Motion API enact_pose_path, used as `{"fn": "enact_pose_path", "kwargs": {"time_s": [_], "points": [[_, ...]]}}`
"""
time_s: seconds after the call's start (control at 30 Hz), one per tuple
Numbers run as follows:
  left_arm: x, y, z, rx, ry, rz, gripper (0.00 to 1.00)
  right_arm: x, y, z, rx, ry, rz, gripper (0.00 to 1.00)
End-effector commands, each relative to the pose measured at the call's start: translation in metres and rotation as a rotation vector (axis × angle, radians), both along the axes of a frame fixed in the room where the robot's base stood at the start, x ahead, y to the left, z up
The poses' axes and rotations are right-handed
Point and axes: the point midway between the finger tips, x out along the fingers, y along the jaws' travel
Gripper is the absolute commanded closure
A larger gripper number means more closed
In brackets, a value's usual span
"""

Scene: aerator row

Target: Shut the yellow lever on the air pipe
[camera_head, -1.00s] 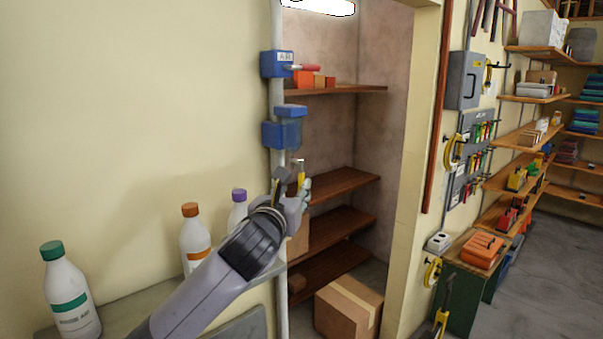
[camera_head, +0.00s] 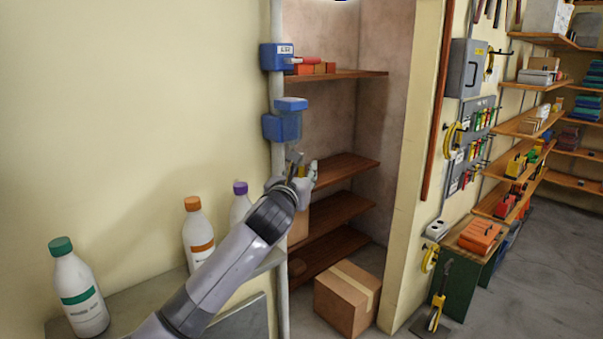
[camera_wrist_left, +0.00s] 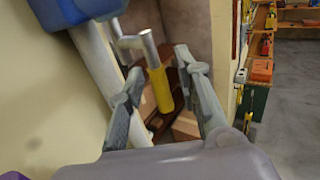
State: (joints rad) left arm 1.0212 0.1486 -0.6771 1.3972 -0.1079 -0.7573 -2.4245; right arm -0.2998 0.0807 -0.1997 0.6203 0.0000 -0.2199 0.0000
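The yellow lever (camera_wrist_left: 160,90) shows in the left wrist view, hanging downward from a metal stem beside the pale air pipe (camera_wrist_left: 98,58). My left gripper (camera_wrist_left: 160,88) is open, with one finger on each side of the lever and a gap to each. In the head view the gripper (camera_head: 304,168) is at the pipe (camera_head: 278,190), below the blue boxes, and a small part of the yellow lever (camera_head: 302,171) shows between its fingers. The wrist hides part of the pipe. My right gripper is not in view.
Bottles (camera_head: 78,289) stand on the grey ledge at left. Wooden shelves (camera_head: 345,168) and a cardboard box (camera_head: 346,299) are behind the pipe.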

Motion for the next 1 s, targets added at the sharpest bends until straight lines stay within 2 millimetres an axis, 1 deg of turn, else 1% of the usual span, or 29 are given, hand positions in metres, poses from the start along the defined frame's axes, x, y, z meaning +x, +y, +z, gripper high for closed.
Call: {"fn": "enact_pose_path", "kwargs": {"time_s": [0.03,0.4,0.43,1.0], "points": [[-0.0001,0.0002,0.0001,0.000,0.000,0.000,0.74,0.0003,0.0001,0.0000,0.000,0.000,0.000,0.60],[-0.0001,0.0003,0.0001,0.000,0.000,0.000,0.99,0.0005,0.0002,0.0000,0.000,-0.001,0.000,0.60],[-0.0001,0.0003,0.0001,0.000,0.000,0.000,1.00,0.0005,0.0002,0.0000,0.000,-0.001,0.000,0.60],[-0.0001,0.0003,0.0000,0.000,0.000,0.000,1.00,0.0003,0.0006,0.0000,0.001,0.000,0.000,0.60]]}}
